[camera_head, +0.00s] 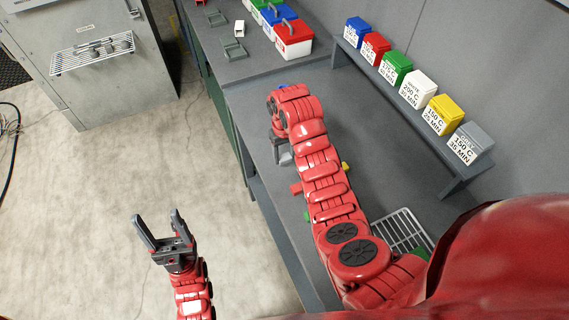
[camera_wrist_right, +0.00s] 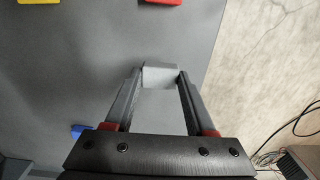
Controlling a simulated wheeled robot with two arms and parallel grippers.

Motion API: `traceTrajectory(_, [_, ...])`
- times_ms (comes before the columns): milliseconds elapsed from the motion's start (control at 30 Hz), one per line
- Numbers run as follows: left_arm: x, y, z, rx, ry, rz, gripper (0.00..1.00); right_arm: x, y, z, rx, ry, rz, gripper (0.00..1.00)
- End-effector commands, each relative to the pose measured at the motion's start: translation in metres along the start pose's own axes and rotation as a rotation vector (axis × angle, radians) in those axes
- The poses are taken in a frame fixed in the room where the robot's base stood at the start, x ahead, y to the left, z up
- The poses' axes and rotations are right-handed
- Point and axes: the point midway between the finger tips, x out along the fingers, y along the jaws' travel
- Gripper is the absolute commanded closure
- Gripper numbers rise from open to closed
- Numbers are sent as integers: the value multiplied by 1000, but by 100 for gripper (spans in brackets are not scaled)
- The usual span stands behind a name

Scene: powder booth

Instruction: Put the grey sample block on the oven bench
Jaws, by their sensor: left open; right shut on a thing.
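The grey sample block (camera_wrist_right: 160,76) sits between the fingertips of my right gripper (camera_wrist_right: 158,82) in the right wrist view. My right gripper is shut on it, over the grey bench top. In the head view, my arm hides most of that gripper, and a bit of grey block (camera_head: 286,159) shows beside it. I cannot tell whether the block touches the bench. My left gripper (camera_head: 160,232) is open and empty above the floor. A further grey bench section (camera_head: 207,48) is at the top, across an aisle from the metal oven cabinet (camera_head: 120,95).
A shelf (camera_head: 455,180) along the wall holds several labelled colour boxes. Red (camera_head: 293,40), blue and green lidded boxes stand on the further bench, near small grey fixtures (camera_head: 234,48). Red, yellow and blue (camera_wrist_right: 80,130) blocks and a wire rack (camera_head: 402,232) are around my right arm.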

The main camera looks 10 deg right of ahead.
Motion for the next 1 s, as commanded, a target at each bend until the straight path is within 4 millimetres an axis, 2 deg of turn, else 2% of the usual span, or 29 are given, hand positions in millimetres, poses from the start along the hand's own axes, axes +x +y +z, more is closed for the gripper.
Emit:
traceTrajectory(233, [-12, 1, 2, 0, 0, 0, 33, 4, 3, -9, -2, -3, 0, 100])
traceTrajectory(333, [-8, 0, 1, 0, 1, 0, 33, 20, 4, -7, -1, -8, 1, 100])
traceTrajectory(400, [4, 0, -1, 0, 1, 0, 33, 23, 3, -8, -1, -5, 1, 100])
traceTrajectory(467, [6, 0, -1, 0, 1, 0, 33, 30, 3, -7, -1, -8, 1, 100])
traceTrajectory(867, [-1, 0, 0, 0, 0, 0, 33, 40, 3, -8, -1, -1, 1, 100])
traceTrajectory(900, [1, 0, 0, 0, 0, 0, 33, 38, 3, -8, -2, -1, 1, 38])
traceTrajectory(1000, [1, 0, 0, 0, 1, 0, 33, 38, 3, -8, -2, -1, 1, 19])
